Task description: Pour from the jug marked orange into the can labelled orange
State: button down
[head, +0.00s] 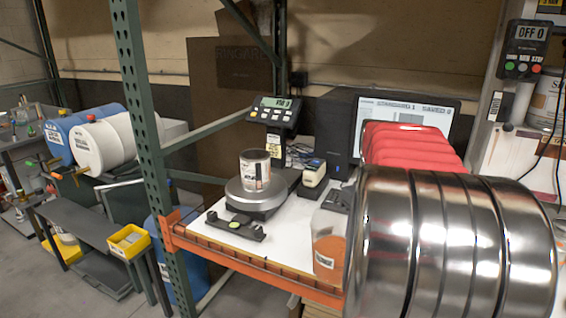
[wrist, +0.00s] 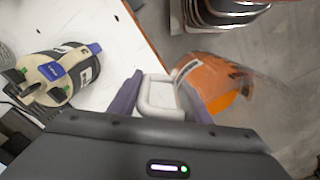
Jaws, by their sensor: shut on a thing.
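The jug (head: 329,243) is see-through with orange liquid in its lower part and a small label too small to read surely. In the head view it is at the front edge of the white worktop, right of the can and apart from it, looking roughly upright. The wrist view shows the jug (wrist: 208,80) with its pale handle (wrist: 160,98) between the purple fingers of my gripper (wrist: 160,92), which is shut on it. The can (head: 255,171) stands upright on the scale's round pan. Its label faces me partly; I cannot read it. My gripper is hidden in the head view.
The scale (head: 258,196) has a raised display (head: 276,108). A black bar (head: 235,226) with a green knob lies before it. A small printer (head: 314,173) stands right of the can. A green post (head: 142,110) rises at the left. An orange beam (head: 250,264) edges the worktop.

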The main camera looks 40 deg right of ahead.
jog(key=w+a+f+n, duration=0.1)
jog(key=w+a+f, duration=0.3)
jog(key=w+a, duration=0.6)
jog(key=w+a+f, duration=0.4)
jog(key=w+a, duration=0.6)
jog(key=a, duration=0.4)
jog(key=w+a+f+n, duration=0.1)
jog(key=w+a+f, duration=0.3)
jog(key=w+a, duration=0.7)
jog(key=shift+a+n, duration=0.3)
jog(key=shift+a, duration=0.3)
jog(key=shift+s, duration=0.15)
